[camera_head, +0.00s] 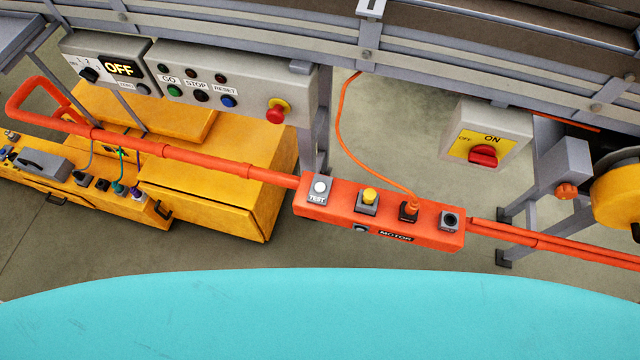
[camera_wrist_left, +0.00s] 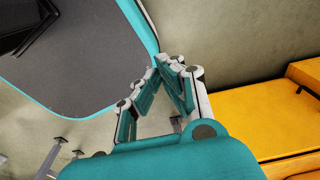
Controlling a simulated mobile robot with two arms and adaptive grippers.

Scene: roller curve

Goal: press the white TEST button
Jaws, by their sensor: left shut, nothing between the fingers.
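The white TEST button (camera_head: 320,187) sits at the left end of the orange box (camera_head: 380,225), on a grey plate with a TEST label under it. Nothing covers it in the head view. My left gripper (camera_wrist_left: 172,68) shows only in the left wrist view, with its teal and white fingers closed together and empty. It is away from the button, which does not show in that view. My right gripper is in neither view.
The orange box also has a yellow button (camera_head: 369,195) and a plugged orange cable (camera_head: 347,130). Orange rails (camera_head: 215,165) run to both sides. Behind are a control panel (camera_head: 225,75), a red ON/OFF switch (camera_head: 484,156) and a yellow cabinet (camera_head: 225,185).

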